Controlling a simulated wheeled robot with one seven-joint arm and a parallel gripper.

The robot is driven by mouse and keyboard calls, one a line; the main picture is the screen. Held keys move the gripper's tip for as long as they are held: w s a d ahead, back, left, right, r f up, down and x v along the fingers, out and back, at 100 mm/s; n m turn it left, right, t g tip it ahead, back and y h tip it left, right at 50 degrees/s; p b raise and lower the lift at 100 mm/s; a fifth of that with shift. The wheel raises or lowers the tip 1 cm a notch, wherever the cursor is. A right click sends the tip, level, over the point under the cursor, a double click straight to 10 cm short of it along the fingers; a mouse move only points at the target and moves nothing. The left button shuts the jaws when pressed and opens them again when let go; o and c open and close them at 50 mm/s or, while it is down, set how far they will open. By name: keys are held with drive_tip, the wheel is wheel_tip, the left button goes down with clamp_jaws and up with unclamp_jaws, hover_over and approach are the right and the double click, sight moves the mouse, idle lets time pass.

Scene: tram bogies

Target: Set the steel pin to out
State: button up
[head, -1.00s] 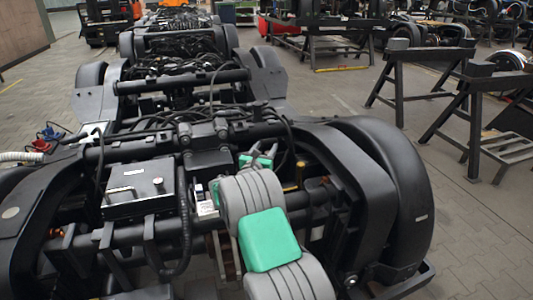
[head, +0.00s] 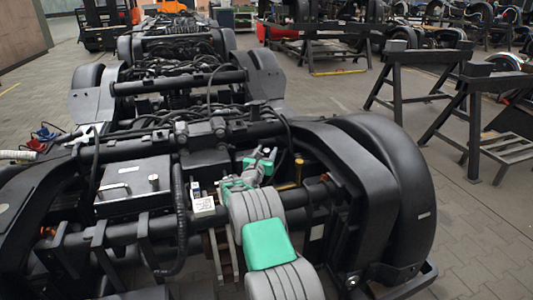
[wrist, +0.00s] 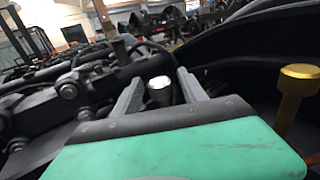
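A steel pin (wrist: 160,88) with a bright round top stands between the two fingers of my gripper (wrist: 162,92) in the wrist view. The fingers are apart, with one on each side of the pin, and I see no clear contact. In the head view my gripper (head: 263,162) is over the near bogie, to the left of a brass-coloured pin. There the steel pin is too small and covered to make out surely. The lower part of the steel pin is hidden by my gripper's green and dark body.
The brass-coloured pin (wrist: 297,95) stands close on the right; it also shows in the head view (head: 299,170). A dark box (head: 130,188) with a handle and a silver knob lies left. A large black wheel cover (head: 385,190) rises right. Cables and bars crowd the bogie.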

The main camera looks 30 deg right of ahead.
clamp_jaws()
idle(0.3)
idle(0.9)
